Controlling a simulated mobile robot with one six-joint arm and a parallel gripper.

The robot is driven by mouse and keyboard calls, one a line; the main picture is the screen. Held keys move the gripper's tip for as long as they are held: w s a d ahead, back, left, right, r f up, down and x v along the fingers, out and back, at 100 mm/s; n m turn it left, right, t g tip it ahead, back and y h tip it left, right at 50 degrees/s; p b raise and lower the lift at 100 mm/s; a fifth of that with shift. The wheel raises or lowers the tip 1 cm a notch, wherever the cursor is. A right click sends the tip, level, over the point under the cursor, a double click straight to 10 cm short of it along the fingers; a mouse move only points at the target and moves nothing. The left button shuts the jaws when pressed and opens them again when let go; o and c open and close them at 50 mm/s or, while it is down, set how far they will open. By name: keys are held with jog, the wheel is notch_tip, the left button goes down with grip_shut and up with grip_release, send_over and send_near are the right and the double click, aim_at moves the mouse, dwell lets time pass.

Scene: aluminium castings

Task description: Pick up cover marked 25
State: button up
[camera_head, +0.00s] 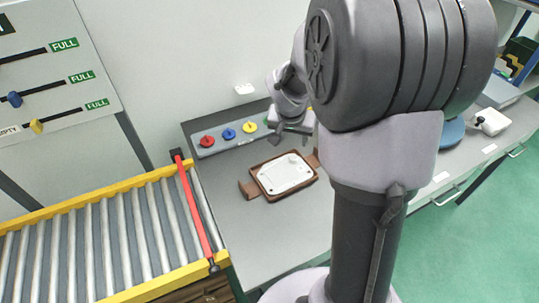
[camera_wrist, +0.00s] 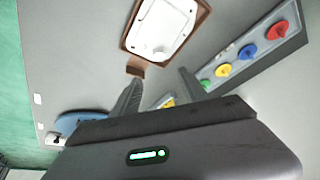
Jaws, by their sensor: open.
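A white cover (camera_head: 284,174) lies flat in a brown holder (camera_head: 246,190) with a raised tab at each end, on the grey bench. It also shows at the top of the wrist view (camera_wrist: 160,28); no marking on it is readable. My gripper (camera_head: 292,132) is just behind the holder in the head view, above the bench and apart from the cover. In the wrist view its two fingers (camera_wrist: 160,78) are spread with nothing between them.
A panel with red, blue and yellow knobs (camera_head: 229,134) stands at the bench's back, close to my gripper. A roller conveyor (camera_head: 110,237) with a red bar adjoins at left. A blue round object (camera_head: 452,132) lies at right. The bench front is clear.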

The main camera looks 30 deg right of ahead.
jog(key=b, duration=0.3)
send_over(293, 157)
jog(key=s+a, duration=0.2)
notch_tip(293, 157, down, 9)
jog(key=shift+w+d+f, duration=0.1)
jog(key=shift+w+d, duration=0.05)
jog(key=b+x, duration=0.1)
jog(key=x, duration=0.4)
jog(key=shift+f+b, duration=0.1)
jog(key=shift+b, duration=0.3)
grip_shut()
